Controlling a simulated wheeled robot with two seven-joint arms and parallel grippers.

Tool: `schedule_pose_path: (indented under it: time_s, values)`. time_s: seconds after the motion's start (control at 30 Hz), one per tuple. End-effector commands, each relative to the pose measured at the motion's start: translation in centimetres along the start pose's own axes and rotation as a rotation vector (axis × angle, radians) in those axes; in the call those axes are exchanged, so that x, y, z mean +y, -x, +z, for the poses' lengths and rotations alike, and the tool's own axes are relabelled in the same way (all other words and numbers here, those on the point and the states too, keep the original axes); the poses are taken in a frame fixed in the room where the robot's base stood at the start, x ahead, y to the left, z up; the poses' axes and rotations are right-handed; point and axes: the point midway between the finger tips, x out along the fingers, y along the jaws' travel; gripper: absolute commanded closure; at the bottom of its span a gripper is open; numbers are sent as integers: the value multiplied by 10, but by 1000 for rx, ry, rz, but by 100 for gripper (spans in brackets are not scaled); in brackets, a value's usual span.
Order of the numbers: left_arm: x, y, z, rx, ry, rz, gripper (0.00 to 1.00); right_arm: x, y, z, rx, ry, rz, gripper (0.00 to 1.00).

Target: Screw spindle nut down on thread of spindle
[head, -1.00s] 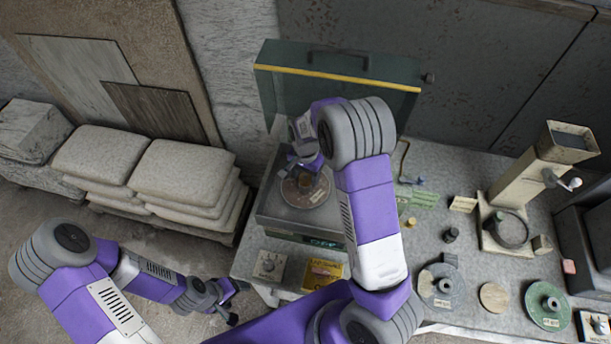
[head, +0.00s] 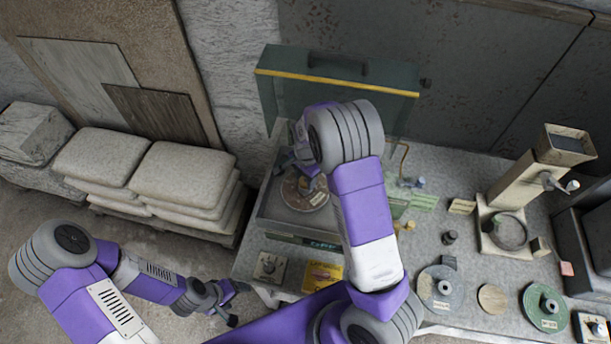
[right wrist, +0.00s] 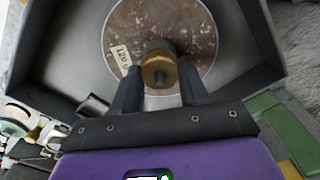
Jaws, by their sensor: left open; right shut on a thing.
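The spindle nut (right wrist: 158,70) is a brass-coloured round piece in the right wrist view. It stands over the centre of a reddish-brown disc (right wrist: 190,30) with a pale label, inside a grey metal pan (right wrist: 70,55). My right gripper (right wrist: 160,92) is shut on the nut, one dark finger on each side. The spindle and its thread are hidden beneath the nut, so I cannot tell how far down it sits. In the head view my right gripper (head: 303,168) is over the disc (head: 313,197), partly covered by my arm. My left gripper (head: 236,302) is open and empty at the bench's front left.
A raised green lid (head: 335,80) with a yellow edge stands behind the pan. To the right on the bench are a grey disc (head: 441,303), a green disc (head: 546,313) and a beige stand (head: 530,185). Stacked sacks (head: 175,175) lie left of the bench.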

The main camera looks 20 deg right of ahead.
Motion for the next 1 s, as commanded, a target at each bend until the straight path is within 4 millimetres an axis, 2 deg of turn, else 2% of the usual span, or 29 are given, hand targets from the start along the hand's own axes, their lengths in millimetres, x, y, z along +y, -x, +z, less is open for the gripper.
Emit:
schedule_pose_path:
  time_s: [0.33,0.7,0.83,1.0]
  values:
    - [7,19,1,0,0,0,27,1,1,0,1,-403,3,92]
    - [6,16,1,0,0,0,27,0,-1,1,2,-1064,1,92]
    - [6,16,1,0,0,0,27,0,-1,0,1,-1180,1,92]
    - [6,16,1,0,0,0,27,0,-1,0,0,-1198,1,92]
